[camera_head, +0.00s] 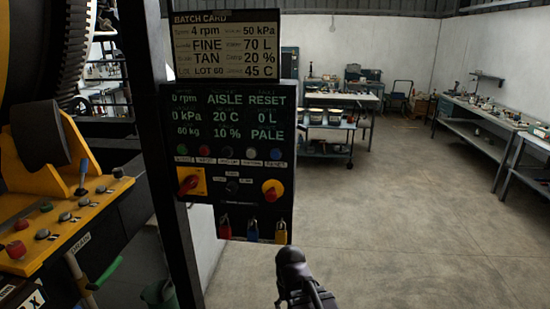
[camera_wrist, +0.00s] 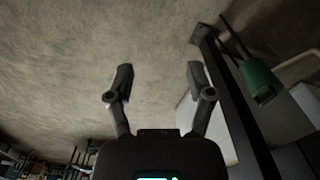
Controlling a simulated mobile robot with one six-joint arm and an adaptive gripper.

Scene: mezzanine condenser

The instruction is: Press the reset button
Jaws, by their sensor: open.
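A dark control panel (camera_head: 236,190) hangs on a black post in the head view. Its row holds a green button (camera_head: 182,150), a red button (camera_head: 204,150), a black button (camera_head: 227,151), a white button (camera_head: 251,152) and a blue button (camera_head: 276,153). The labels under them are too small to read surely, so I cannot tell which is the reset button. The display above shows the word RESET. My gripper (camera_wrist: 160,75) is open and empty in the wrist view, above bare floor. In the head view my arm's dark end is low, below the panel and apart from it.
A yellow machine console (camera_head: 60,225) stands at left. A green bucket (camera_wrist: 262,82) is beside the post in the wrist view. The floor (camera_head: 400,220) at right is clear.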

